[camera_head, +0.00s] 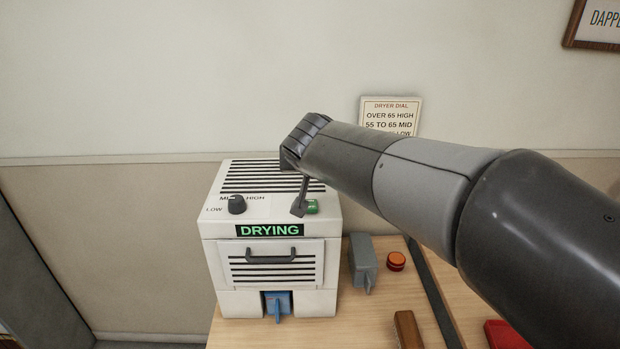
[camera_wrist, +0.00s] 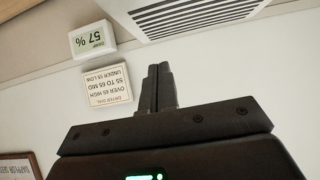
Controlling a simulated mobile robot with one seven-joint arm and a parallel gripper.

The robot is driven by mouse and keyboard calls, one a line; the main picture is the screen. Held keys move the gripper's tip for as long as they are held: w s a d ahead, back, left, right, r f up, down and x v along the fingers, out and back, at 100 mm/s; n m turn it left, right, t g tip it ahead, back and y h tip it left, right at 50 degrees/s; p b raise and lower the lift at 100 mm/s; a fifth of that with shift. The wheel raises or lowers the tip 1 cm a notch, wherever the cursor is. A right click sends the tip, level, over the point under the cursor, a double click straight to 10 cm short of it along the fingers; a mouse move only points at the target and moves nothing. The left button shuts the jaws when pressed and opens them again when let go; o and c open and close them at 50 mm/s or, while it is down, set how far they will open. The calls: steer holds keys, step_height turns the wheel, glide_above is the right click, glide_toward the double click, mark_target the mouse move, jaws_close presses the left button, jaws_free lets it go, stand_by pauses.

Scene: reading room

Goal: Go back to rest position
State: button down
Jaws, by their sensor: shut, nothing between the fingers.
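My gripper (camera_head: 299,209) points down over the top of a white dryer, its fingertips beside a green button (camera_head: 312,206). I cannot tell whether the fingers touch the button. In the wrist view my gripper (camera_wrist: 158,72) has its two fingers together with nothing between them. The white dryer (camera_head: 210,253) stands on the wooden table, and its front display (camera_head: 269,230) reads DRYING in green. A dark dial (camera_head: 237,204) sits at the top left of the dryer, by LOW, MID and HIGH marks. My arm reaches in from the right.
A grey block-shaped object (camera_head: 362,258), an orange-red round button (camera_head: 396,261) and a brown block (camera_head: 407,329) are right of the dryer. A blue piece (camera_head: 277,304) shows in its lower front. A dial sign (camera_wrist: 107,86) and a 57 % display (camera_wrist: 92,40) are near the wall.

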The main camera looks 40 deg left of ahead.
steer(key=shift+s+d+r, duration=0.3)
steer(key=shift+s+r, duration=0.05)
steer(key=shift+r, duration=0.25)
steer(key=shift+s+d+r, duration=0.3)
steer(key=shift+d+r, duration=0.05)
steer(key=shift+r, duration=0.3)
steer(key=shift+s+d+r, duration=0.3)
steer(key=shift+s+r, duration=0.05)
steer(key=shift+r, duration=0.25)
